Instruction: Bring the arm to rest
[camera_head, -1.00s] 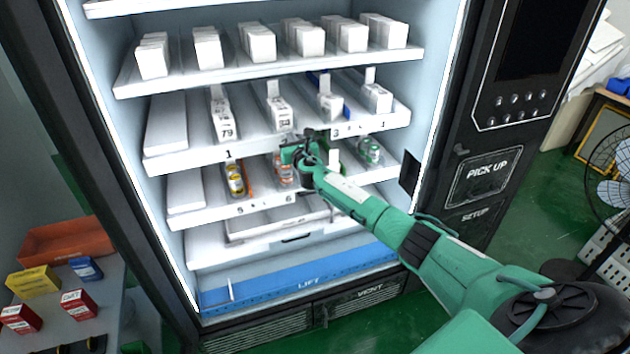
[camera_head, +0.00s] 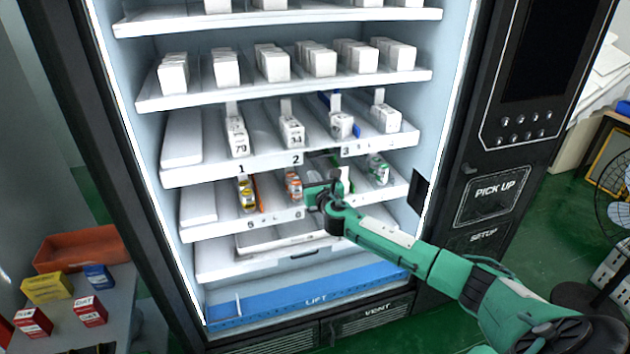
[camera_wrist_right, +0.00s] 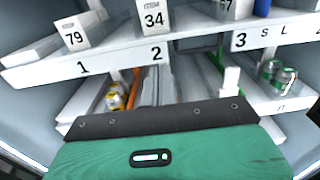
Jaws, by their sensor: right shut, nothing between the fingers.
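My green right arm reaches in from the lower right in the head view. Its right gripper (camera_head: 318,192) is shut and empty in front of the lower product shelf (camera_head: 222,227) of the vending machine. In the right wrist view, my green and black wrist body fills the bottom and the fingers are hard to make out. The shelf with labels 1, 2 and 3 (camera_wrist_right: 115,63) lies just above and beyond it. My left gripper is not in view.
Yellow (camera_head: 246,194), orange (camera_head: 293,184) and green (camera_head: 378,170) items stand on the lower shelf, close to the gripper. White boxes (camera_head: 320,58) fill higher shelves. The blue lift tray (camera_head: 300,306) lies below. A side table at left holds small boxes (camera_head: 89,311) and an orange bin (camera_head: 80,248).

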